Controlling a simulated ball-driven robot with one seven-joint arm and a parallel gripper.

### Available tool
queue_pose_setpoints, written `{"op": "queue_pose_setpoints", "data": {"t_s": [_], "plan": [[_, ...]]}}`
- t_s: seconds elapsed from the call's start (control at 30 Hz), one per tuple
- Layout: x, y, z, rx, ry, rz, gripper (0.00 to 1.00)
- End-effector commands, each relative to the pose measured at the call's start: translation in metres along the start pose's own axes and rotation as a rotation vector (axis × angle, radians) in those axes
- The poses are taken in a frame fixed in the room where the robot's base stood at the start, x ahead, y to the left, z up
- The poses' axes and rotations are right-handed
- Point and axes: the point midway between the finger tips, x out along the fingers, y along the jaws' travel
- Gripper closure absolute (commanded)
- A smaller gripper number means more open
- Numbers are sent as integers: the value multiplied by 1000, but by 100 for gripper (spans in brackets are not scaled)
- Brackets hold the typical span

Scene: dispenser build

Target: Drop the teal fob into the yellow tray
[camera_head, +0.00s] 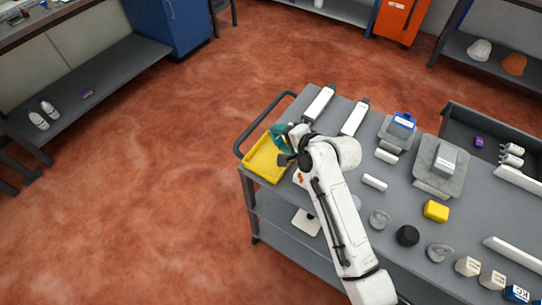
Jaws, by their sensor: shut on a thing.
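The yellow tray (262,167) lies on the left end of the grey cart top, beside the cart's handle. The teal fob (279,136) is at the tray's upper right side in the picture, held at my gripper (284,145). My gripper is shut on the fob. Part of the fob is hidden by the gripper, and my wrist covers the tray's right edge. I cannot tell the exact height of the fob above the tray.
White dispensers (319,103) stand behind my arm. A blue-topped device (402,122), a grey scale-like device (440,165), a yellow block (436,211) and a black round thing (407,235) stand to the right. Red floor (150,170) is open left of the cart.

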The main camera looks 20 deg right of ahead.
Motion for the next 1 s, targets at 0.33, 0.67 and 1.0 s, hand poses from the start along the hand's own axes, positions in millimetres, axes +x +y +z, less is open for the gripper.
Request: {"op": "queue_pose_setpoints", "data": {"t_s": [0.33,0.67,1.0], "plan": [[3,5,0,0,0,-1,83],[3,5,0,0,0,-1,19],[1,5,0,0,0,-1,16]]}}
